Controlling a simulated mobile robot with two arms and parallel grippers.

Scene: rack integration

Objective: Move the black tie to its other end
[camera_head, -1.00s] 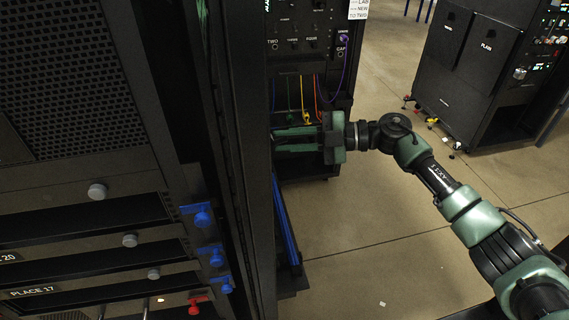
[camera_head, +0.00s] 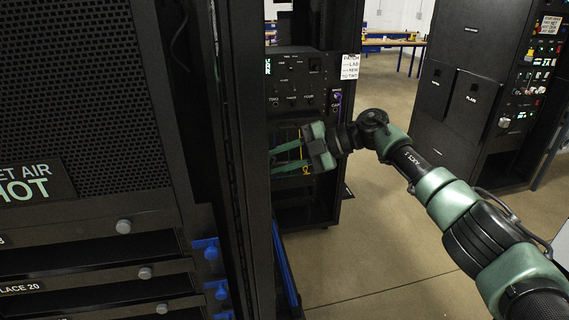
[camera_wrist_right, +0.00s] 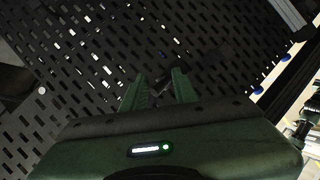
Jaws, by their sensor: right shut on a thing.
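My right gripper (camera_head: 274,160) reaches in from the right in the head view, in front of the rack's dark opening just under the labelled panel (camera_head: 300,85). Its green fingers point left. In the right wrist view, its fingertips (camera_wrist_right: 160,82) are shut on a small dark piece (camera_wrist_right: 163,86), which I take for the black tie. Its shape is hard to make out against the dark perforated sheet (camera_wrist_right: 80,75) behind it. My left gripper is not in view.
A tall rack post (camera_head: 240,150) stands close on the left of the gripper. Blue knobs (camera_head: 211,254) stick out from the nearer rack. Another cabinet (camera_head: 470,90) stands at the right. The floor (camera_head: 370,240) between is clear.

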